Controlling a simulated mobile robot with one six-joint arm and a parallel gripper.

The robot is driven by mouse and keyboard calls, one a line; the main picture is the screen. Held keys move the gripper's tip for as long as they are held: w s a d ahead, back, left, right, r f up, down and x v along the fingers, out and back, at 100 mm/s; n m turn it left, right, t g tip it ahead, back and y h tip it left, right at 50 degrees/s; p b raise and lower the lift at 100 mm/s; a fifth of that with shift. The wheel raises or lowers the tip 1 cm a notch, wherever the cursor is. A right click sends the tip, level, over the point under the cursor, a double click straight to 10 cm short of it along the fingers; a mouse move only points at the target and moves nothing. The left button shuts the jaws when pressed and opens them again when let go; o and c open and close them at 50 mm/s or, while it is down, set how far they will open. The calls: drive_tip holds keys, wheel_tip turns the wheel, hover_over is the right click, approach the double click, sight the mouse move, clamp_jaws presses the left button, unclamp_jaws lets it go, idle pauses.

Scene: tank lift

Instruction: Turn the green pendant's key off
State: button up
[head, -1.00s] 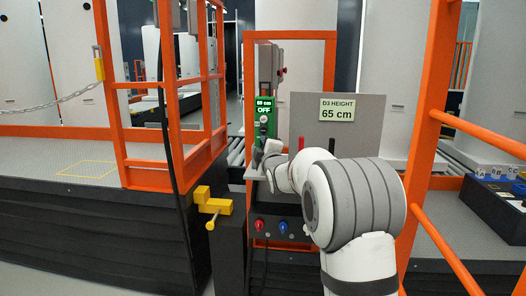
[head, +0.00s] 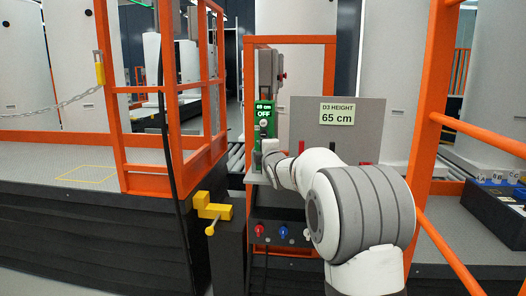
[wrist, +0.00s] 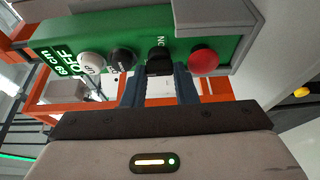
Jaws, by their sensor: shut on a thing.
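The green pendant (head: 264,112) hangs on the orange frame in the middle of the head view. Its display reads OFF. It fills the top of the wrist view (wrist: 232,22), seen turned on its side, with a white UP button (wrist: 91,63), a black button (wrist: 121,59), the black key (wrist: 159,60) and a red button (wrist: 204,62) in a row. My gripper (wrist: 158,84) has its two blue fingers on either side of the key and is shut on it. In the head view my wrist hides the pendant's lower part.
A grey board with a D3 HEIGHT 65 cm sign (head: 342,115) stands right of the pendant. Orange rails (head: 433,130) rise right of my arm. A yellow handle (head: 212,207) sticks out at lower left. A dark box (head: 495,205) with labelled tops stands at far right.

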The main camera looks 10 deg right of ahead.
drive_tip(key=o, duration=1)
